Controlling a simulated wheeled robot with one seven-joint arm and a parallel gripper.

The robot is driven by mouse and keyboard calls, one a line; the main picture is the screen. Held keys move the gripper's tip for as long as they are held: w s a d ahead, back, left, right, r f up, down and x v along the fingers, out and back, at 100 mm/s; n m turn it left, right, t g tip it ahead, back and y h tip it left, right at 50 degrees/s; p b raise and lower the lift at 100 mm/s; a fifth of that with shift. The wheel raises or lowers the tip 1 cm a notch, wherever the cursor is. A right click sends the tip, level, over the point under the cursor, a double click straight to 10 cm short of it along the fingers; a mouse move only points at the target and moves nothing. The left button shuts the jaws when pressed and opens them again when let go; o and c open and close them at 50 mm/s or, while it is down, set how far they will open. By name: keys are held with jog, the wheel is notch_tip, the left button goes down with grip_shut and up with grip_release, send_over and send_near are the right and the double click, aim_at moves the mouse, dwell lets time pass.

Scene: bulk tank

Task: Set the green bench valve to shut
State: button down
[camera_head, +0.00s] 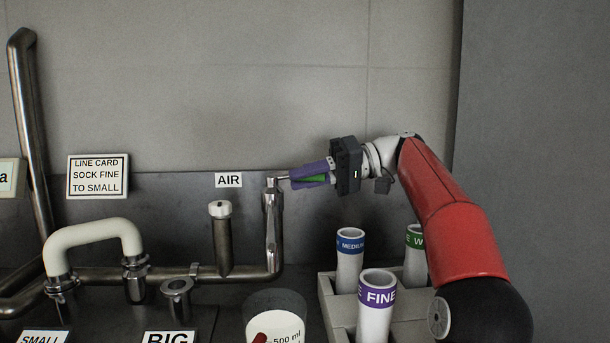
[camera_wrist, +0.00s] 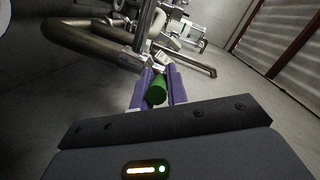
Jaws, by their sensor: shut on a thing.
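The green bench valve handle (camera_head: 315,180) sticks out to the right from the top of a steel upright pipe (camera_head: 273,230) near the AIR label. My gripper (camera_head: 312,175) is shut on this green handle, with its purple fingers above and below it in the head view. In the wrist view the green handle (camera_wrist: 157,90) shows between the two purple fingers of my gripper (camera_wrist: 158,88). The handle lies about level, pointing sideways from the pipe. The fingers hide part of it.
A grey rack (camera_head: 341,310) holds white socks marked MEDIUM (camera_head: 349,270) and FINE (camera_head: 376,318) below my arm. A white 500 ml cup (camera_head: 278,330) stands at the front. A capped pipe (camera_head: 222,240) and a white hose bend (camera_head: 95,233) stand left.

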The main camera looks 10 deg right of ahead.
jog(key=shift+f, duration=0.1)
jog(key=c, duration=1.4)
grip_release()
